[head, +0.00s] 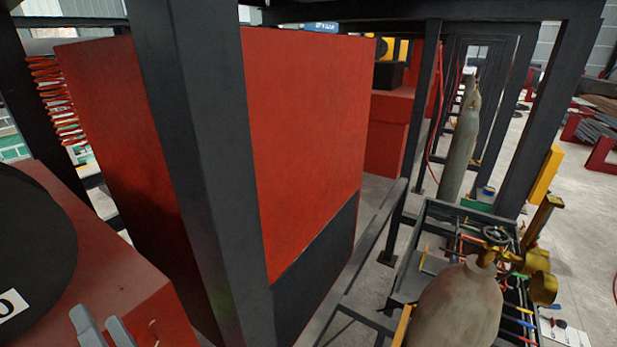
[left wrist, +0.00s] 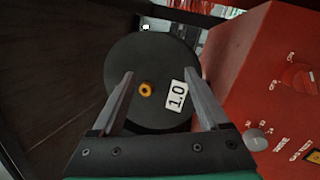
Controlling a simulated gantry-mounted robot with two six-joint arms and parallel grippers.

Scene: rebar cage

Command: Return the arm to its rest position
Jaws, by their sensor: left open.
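My left gripper (head: 102,327) shows at the lower left of the head view as two grey fingertips, in front of a red machine. In the left wrist view its two fingers (left wrist: 160,74) are spread apart and open. Nothing is visibly clamped between them. Beyond them is a black round spool (left wrist: 152,62) with an orange hub and a white label reading 1.0. The spool (head: 35,250) also shows at the left edge of the head view. I cannot tell the exact gap between fingers and spool. My right gripper is in neither view.
A red machine housing with knobs (left wrist: 275,85) stands right of the spool. A dark steel post (head: 205,170) and a large red cabinet (head: 305,130) fill the head view's middle. A gas cylinder (head: 460,305) and a tool cart (head: 450,212) stand at right.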

